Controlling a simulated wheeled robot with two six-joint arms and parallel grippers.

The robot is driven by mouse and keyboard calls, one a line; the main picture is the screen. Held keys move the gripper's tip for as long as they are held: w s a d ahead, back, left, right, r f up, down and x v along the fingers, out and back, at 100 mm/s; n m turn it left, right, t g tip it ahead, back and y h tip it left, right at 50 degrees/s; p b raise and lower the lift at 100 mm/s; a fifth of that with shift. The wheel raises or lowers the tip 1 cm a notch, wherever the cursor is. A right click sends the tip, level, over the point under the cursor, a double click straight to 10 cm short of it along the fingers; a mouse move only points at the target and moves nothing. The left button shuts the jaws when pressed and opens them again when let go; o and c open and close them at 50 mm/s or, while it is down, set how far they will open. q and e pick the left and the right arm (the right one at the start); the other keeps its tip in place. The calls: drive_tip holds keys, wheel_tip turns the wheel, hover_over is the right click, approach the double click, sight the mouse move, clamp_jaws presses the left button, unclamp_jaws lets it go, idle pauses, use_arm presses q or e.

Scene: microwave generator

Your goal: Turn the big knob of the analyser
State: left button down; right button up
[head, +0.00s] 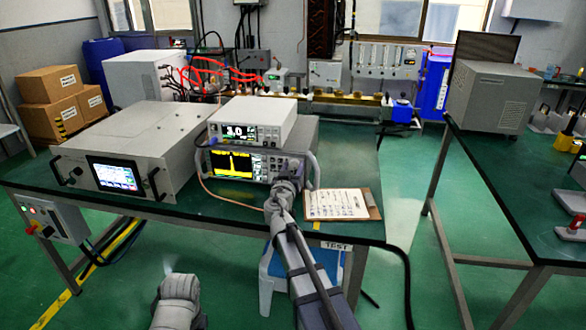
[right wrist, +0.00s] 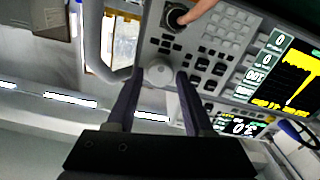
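The analyser (head: 232,165) stands on the green-topped table with a yellow trace on its screen. The big light-grey knob (right wrist: 158,72) lies between the fingertips of my right gripper (right wrist: 159,76). The fingers stand apart on either side of the knob, with a narrow gap visible.
A white instrument (head: 250,130) sits on top of the analyser. A larger box with a blue screen (head: 115,177) stands to the left. A clipboard (head: 338,204) lies right of my right gripper. An orange cable (right wrist: 200,10) meets the panel near the knob. The analyser's handle (right wrist: 92,45) is close to one finger.

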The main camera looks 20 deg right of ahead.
clamp_jaws()
drive_tip(key=n, duration=0.4)
drive_tip(key=shift+a, duration=0.1)
idle(0.3)
drive_tip(key=shift+o, duration=0.5)
unclamp_jaws()
